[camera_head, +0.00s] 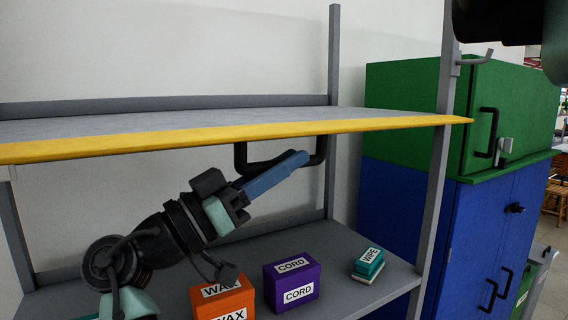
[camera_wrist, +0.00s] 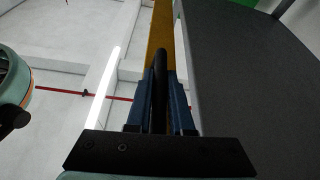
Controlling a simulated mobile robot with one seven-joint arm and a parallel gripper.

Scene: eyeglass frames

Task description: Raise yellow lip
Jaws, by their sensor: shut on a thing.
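The yellow lip (camera_head: 240,133) runs along the front edge of a grey hinged-looking panel (camera_head: 200,117), which lies nearly level above the shelf. A black handle (camera_head: 320,155) hangs below the lip. My gripper (camera_head: 300,161) reaches up from the lower left with its blue fingers at the handle. In the wrist view my gripper (camera_wrist: 160,95) is shut on the black handle (camera_wrist: 160,75), which lies between the blue fingers. The yellow lip (camera_wrist: 160,30) shows beyond it. The exact contact is partly hidden by the fingers.
On the lower shelf (camera_head: 345,275) stand an orange WAX box (camera_head: 222,298), a purple CORD box (camera_head: 291,283) and a teal WIPE box (camera_head: 369,263). A grey post (camera_head: 436,200) rises at the right. Beyond it stand a green cabinet (camera_head: 410,105) and a blue cabinet (camera_head: 400,215).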

